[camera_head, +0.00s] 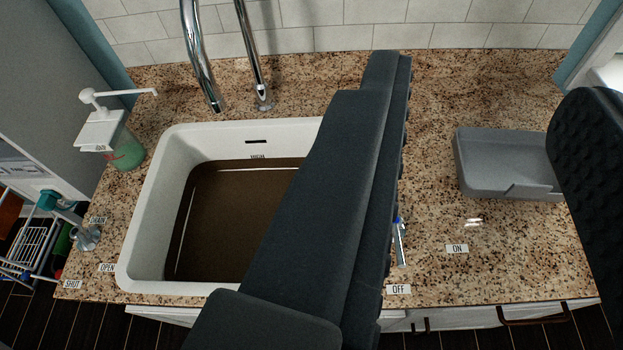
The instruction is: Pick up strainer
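I cannot make out a strainer in this view. The white sink (152,215) is set in the speckled granite counter and holds dark brown water (232,215) that hides its bottom. The left finger covers the right part of the sink. The right finger is at the right edge of the view and overlaps the end of a grey shallow tray (500,165).
A chrome faucet (200,60) rises behind the sink. A soap pump bottle (120,145) stands left of it. A drain knob (88,238) is at the left front. A lever (400,242) stands near OFF and ON labels. Bare counter (440,200) lies between the fingers.

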